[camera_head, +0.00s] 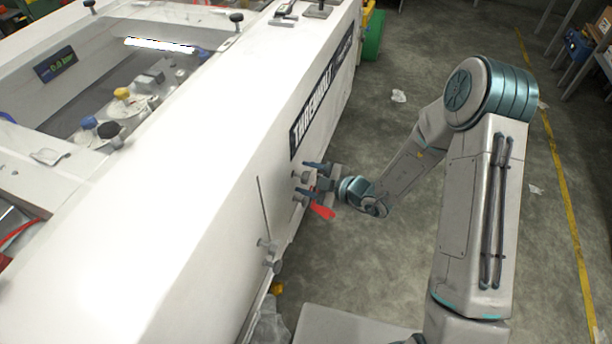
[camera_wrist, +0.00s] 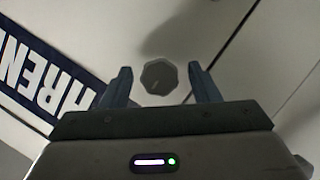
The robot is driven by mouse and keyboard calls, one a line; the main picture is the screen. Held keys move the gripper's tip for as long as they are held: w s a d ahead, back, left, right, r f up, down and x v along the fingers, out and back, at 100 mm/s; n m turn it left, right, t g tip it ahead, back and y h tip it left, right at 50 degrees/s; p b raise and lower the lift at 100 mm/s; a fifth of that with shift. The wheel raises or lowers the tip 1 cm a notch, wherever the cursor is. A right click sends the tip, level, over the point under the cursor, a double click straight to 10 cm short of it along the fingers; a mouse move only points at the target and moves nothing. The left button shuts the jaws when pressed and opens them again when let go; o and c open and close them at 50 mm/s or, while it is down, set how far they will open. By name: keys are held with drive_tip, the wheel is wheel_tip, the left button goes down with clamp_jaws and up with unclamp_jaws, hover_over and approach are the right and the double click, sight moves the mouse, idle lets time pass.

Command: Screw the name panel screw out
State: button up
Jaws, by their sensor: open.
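The name panel (camera_head: 312,108) is a dark plate with white letters on the side of the white machine; part of it shows at the left of the wrist view (camera_wrist: 42,75). A grey many-sided screw head (camera_wrist: 159,77) sits on the white surface beside the panel in the wrist view. My gripper (camera_wrist: 160,88) is open, with one finger on each side of the screw head and a gap to both. In the head view my gripper (camera_head: 312,180) is at the machine's side, below the panel. How deep the fingers reach around the screw is unclear.
Other knobs (camera_head: 270,255) stick out of the white machine (camera_head: 190,215) lower on its side. A red piece (camera_head: 322,211) shows just below my gripper. The grey floor (camera_head: 400,60) right of the machine is mostly clear, with a few scraps.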

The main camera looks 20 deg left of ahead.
drive_tip(key=shift+w+a+f, duration=0.1)
drive_tip(key=shift+w+a, duration=0.05)
drive_tip(key=shift+a, duration=0.25)
drive_tip(key=shift+c, duration=0.2)
drive_tip(key=c, duration=0.9)
drive_tip(key=shift+f, duration=0.1)
